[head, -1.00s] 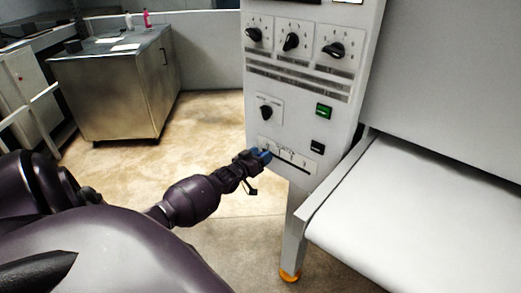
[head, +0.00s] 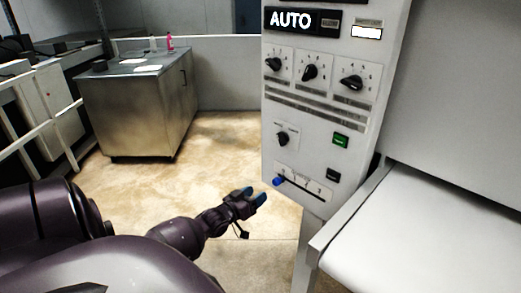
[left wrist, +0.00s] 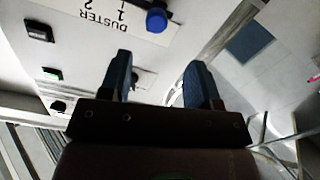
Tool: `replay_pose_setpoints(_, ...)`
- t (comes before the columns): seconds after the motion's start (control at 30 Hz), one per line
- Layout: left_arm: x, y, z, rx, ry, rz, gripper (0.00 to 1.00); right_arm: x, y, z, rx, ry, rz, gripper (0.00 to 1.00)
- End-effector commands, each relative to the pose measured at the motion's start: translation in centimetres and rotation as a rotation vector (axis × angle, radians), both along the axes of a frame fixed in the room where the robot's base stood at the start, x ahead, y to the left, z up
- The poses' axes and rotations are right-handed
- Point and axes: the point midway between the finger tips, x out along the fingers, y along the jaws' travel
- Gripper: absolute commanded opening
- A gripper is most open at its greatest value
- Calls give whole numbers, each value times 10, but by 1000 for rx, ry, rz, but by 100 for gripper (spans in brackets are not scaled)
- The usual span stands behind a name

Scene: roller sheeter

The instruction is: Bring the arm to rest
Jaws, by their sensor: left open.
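My left gripper (head: 255,196) is open and empty in the head view, a little left of and below the lower left corner of the white control panel (head: 308,155). Its two blue-tipped fingers are apart and touch nothing there. It also shows in the left wrist view (left wrist: 162,80), with its fingers spread. A blue knob (head: 278,181) sits at the left end of the slot on the panel's lowest scale. The knob also shows in the left wrist view (left wrist: 156,20), beside the printed word DUSTER. My right gripper is in neither view.
The panel carries several black dials, a green button (head: 340,140), a black button (head: 333,175) and a screen reading AUTO (head: 291,19). A white conveyor bed (head: 430,230) is at right. A steel cabinet (head: 130,118) stands at back left. Open floor lies between cabinet and panel.

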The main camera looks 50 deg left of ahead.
Motion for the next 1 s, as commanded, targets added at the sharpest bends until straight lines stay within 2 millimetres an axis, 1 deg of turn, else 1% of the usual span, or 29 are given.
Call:
replay_pose_setpoints(0.17, -4, 0, 0, 0, 0, 0, 57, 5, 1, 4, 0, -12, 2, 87)
replay_pose_setpoints(0.37, -4, 0, 0, 0, 0, 0, 57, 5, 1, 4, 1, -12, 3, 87)
replay_pose_setpoints(0.73, -4, 0, 0, 9, 2, 0, 57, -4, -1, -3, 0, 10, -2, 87)
replay_pose_setpoints(0.87, -3, 0, -7, 90, 59, 6, 57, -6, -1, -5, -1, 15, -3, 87)
replay_pose_setpoints(0.93, 0, -9, -7, 171, 108, -8, 57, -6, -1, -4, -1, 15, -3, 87)
replay_pose_setpoints(0.97, 1, -17, -7, 206, 129, -18, 57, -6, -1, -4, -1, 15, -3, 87)
replay_pose_setpoints(1.0, 0, -33, -12, 253, 163, -35, 57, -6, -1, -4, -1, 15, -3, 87)
